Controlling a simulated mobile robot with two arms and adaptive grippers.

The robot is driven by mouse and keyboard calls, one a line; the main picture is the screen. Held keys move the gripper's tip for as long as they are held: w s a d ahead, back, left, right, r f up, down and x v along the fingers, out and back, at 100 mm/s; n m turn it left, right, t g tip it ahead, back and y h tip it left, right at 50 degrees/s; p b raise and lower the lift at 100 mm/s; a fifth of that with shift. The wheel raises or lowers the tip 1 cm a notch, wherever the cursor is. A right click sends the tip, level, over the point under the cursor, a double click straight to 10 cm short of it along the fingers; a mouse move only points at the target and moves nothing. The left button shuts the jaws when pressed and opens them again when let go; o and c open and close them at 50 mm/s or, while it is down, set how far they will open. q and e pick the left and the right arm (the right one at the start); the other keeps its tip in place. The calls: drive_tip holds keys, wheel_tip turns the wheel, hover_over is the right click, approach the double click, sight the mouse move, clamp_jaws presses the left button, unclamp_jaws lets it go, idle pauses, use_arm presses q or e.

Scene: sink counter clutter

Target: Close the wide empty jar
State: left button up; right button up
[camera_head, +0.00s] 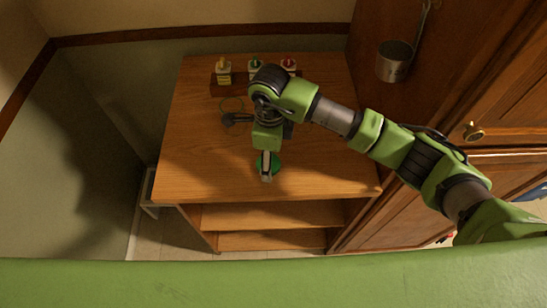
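A clear round rim (232,104), which looks like the wide jar, stands on the wooden counter left of my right arm's wrist. It is partly hidden, and its inside is too small to make out. A green disc (276,161), which looks like a lid, lies nearer the front edge. My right gripper (266,178) points down over this disc and covers its middle. I cannot tell whether the fingers grip it, or whether it touches the counter. My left gripper is not in view.
Small containers with yellow (223,65), green (256,63) and red (288,63) tops stand in a dark rack at the back. The counter's left and front right are clear.

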drive_tip(key=shift+w+f, duration=0.2)
drive_tip(key=shift+f, duration=0.35)
drive_tip(key=shift+s, duration=0.1)
drive_tip(key=shift+s+a+r, duration=0.2)
drive_tip(key=shift+s, duration=0.1)
drive_tip(key=shift+w+d, duration=0.1)
drive_tip(key=c, duration=0.8)
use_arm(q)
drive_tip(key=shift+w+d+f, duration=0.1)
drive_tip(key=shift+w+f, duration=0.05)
use_arm(e)
drive_tip(key=shift+f, duration=0.1)
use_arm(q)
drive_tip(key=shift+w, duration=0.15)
